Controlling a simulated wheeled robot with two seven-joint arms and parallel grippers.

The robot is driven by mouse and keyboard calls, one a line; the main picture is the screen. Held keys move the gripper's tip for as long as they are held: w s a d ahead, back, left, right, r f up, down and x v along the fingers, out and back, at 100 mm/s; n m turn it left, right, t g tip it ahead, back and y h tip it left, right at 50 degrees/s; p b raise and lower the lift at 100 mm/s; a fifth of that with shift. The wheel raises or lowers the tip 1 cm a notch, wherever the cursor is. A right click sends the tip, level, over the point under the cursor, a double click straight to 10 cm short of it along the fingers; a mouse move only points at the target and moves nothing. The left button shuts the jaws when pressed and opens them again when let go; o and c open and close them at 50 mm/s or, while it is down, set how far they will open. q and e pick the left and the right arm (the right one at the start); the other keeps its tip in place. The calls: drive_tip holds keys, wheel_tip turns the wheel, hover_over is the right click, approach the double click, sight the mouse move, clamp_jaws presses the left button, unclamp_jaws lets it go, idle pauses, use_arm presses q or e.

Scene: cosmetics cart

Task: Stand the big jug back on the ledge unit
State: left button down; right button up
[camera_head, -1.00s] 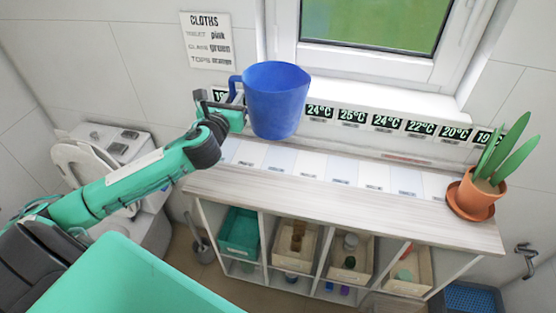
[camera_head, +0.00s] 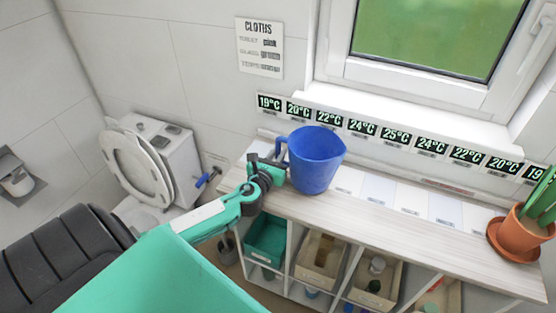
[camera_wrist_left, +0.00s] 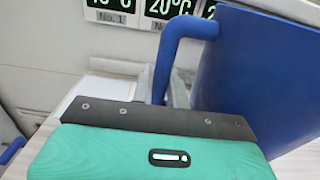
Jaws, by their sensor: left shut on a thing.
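The big blue jug (camera_head: 318,162) is upright at the left part of the ledge unit (camera_head: 395,222), its base at or just above the wooden top; I cannot tell if it touches. Its handle points left. My left gripper (camera_head: 280,165) is shut on the handle. In the left wrist view the jug (camera_wrist_left: 255,75) fills the right side, with its handle rising in front of the gripper's green body; the fingertips are mostly hidden. My right gripper is not in view.
Temperature labels (camera_head: 362,130) line the wall behind, with pale marked spots (camera_head: 410,195) along the ledge. A potted plant (camera_head: 520,235) stands at the right end. Bins (camera_head: 320,262) fill the shelves below. A toilet (camera_head: 150,165) is at left. The ledge between jug and plant is clear.

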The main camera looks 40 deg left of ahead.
use_arm(q)
drive_tip(key=shift+f, duration=1.25)
drive_tip(key=c, duration=1.8)
unclamp_jaws()
drive_tip(key=shift+f, duration=0.15)
drive_tip(key=o, duration=0.4)
drive_tip(key=shift+s+r, duration=0.1)
drive_tip(key=shift+r, duration=0.15)
drive_tip(key=b+v, duration=0.2)
drive_tip(key=v, duration=0.8)
drive_tip(key=shift+s+d+f, duration=0.1)
drive_tip(key=shift+d, duration=0.05)
drive_tip(key=shift+v, duration=0.8)
